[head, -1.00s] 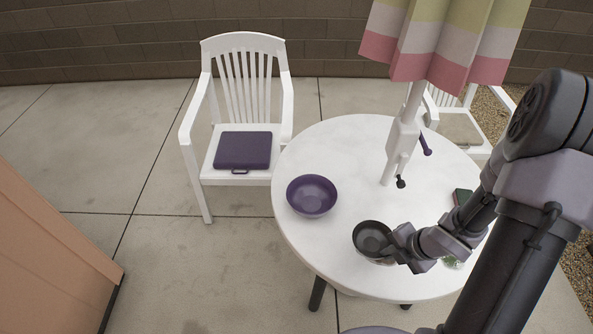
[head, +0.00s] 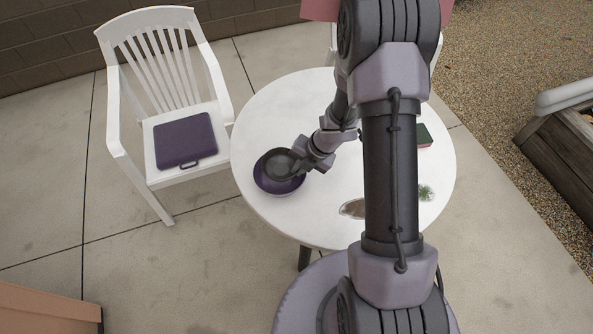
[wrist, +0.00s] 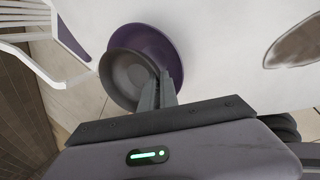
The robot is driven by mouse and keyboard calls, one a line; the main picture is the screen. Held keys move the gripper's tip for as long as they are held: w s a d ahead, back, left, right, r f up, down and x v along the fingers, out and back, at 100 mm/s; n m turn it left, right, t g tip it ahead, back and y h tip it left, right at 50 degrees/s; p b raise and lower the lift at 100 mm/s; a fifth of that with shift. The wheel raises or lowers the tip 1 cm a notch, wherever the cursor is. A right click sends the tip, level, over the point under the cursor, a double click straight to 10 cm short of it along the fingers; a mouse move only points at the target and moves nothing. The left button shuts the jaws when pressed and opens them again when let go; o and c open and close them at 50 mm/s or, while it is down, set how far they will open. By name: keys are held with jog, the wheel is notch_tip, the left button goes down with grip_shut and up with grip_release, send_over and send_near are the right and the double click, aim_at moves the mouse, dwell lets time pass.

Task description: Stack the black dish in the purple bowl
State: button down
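The black dish (head: 279,165) is over the purple bowl (head: 262,180) near the left edge of the round white table. My gripper (head: 300,172) is shut on the dish's right rim. In the wrist view the dish (wrist: 127,78) covers much of the purple bowl (wrist: 158,45), whose rim shows to the upper right. The fingers (wrist: 164,88) meet the dish wall. The dish sits off-centre from the bowl in the wrist view. I cannot tell whether the dish touches the bowl's inside or hangs just above it.
A white chair (head: 165,100) with a purple cushion (head: 185,140) stands left of the table (head: 320,225). An oval item (head: 352,208), a small green plant (head: 425,192) and a dark green item (head: 424,138) lie on the table. My arm hides the table's middle.

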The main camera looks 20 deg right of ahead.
jog(key=b+x, duration=0.1)
jog(key=x, duration=0.1)
jog(key=b+x, duration=0.2)
jog(key=shift+s+d+f, duration=0.1)
jog(key=shift+d+f, duration=0.15)
jog(key=shift+d, duration=0.15)
jog(key=shift+r, duration=0.2)
jog(key=shift+f+b, duration=0.3)
jog(key=shift+f, duration=0.25)
jog(key=c, duration=1.6)
grip_release()
jog(key=shift+r, duration=0.1)
